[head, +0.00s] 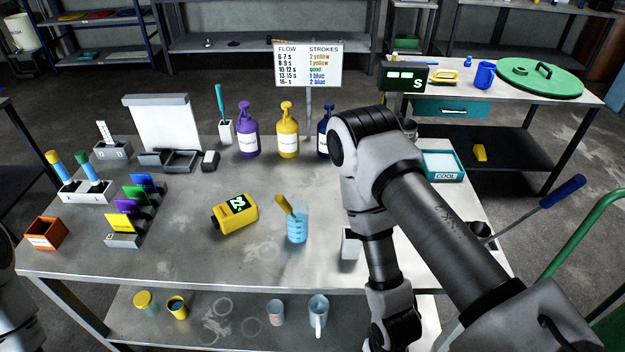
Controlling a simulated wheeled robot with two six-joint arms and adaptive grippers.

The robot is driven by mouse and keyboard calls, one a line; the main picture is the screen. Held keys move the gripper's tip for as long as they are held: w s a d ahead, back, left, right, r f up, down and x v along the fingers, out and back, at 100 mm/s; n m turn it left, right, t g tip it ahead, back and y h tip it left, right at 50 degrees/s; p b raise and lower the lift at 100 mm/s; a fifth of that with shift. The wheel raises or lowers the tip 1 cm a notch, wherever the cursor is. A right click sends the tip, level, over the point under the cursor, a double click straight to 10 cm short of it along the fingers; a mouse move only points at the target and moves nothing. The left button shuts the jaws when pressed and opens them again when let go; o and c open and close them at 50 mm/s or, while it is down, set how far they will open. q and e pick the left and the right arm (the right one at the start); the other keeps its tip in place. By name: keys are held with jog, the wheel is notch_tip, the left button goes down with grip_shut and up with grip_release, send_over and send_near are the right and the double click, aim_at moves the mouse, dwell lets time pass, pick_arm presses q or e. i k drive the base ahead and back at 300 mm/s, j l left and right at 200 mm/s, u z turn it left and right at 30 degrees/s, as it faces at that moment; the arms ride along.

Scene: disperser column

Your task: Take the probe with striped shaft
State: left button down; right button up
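No shaft in view shows clear stripes at this size, so I cannot tell which probe is the striped one. At the left of the bench, a white rack (84,197) holds two upright sticks, one with a yellow-topped blue handle (59,168) and one with a blue-and-green handle (84,167). Their lower shafts are hidden in the rack. A white upright piece with faint marks (103,133) stands in a grey block behind them. A teal-handled tool (220,102) stands in a white holder. Neither gripper shows; my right arm crosses the right of the bench.
A yellow meter (234,214) and a blue beaker (297,227) with a yellow-handled tool sit mid-bench. Purple (248,138), yellow (288,139) and dark blue bottles stand behind. Coloured cards (131,212) and an orange box (46,233) are at the left. The front bench is clear.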

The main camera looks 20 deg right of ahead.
aim_at(283, 201)
jog(key=z, duration=0.6)
jog(key=k+l+z, duration=0.15)
jog(key=l, duration=0.25)
jog(key=l+z, duration=0.1)
jog(key=l, duration=0.3)
jog(key=i+l+u, duration=0.15)
jog(key=l, duration=0.25)
